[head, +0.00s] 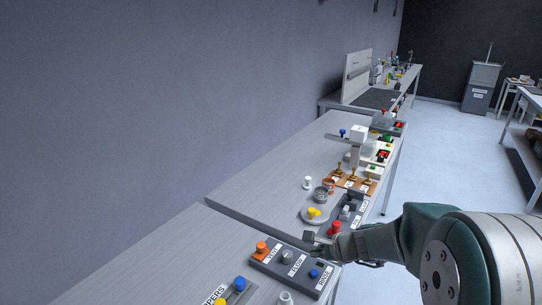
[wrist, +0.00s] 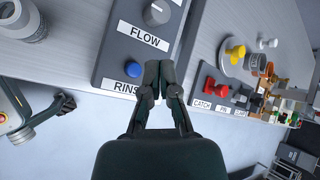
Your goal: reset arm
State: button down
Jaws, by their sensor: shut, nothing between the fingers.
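My gripper (wrist: 153,72) is shut and empty in the wrist view, its fingertips together in front of the dark control panel (wrist: 112,45). That panel carries a grey FLOW knob (wrist: 157,11) and a blue RINSE button (wrist: 133,69). In the head view my arm reaches in from the lower right, and the gripper (head: 315,237) is above the near bench's panel (head: 272,258) with its orange knob (head: 262,248). Whether the fingers touch the panel cannot be told.
Past a gap, a second bench (head: 245,190) holds a plate with a yellow knob (head: 314,213), a red knob (head: 334,227) and small devices. A grey wall (head: 150,100) runs along the left. Open floor (head: 430,150) lies to the right.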

jog(key=s+a+r+n+g, duration=0.2)
jog(key=s+a+r+n, duration=0.2)
jog(key=s+r+n, duration=0.7)
jog(key=s+d+n+h, duration=0.2)
jog(key=s+n, duration=0.2)
jog(key=s, duration=0.3)
jog(key=s+d+n+h, duration=0.2)
jog(key=s+n+h, duration=0.1)
jog(key=s, duration=0.5)
jog(key=shift+s+r+n, duration=0.15)
jog(key=shift+r+n, duration=0.2)
jog(key=shift+n, duration=0.05)
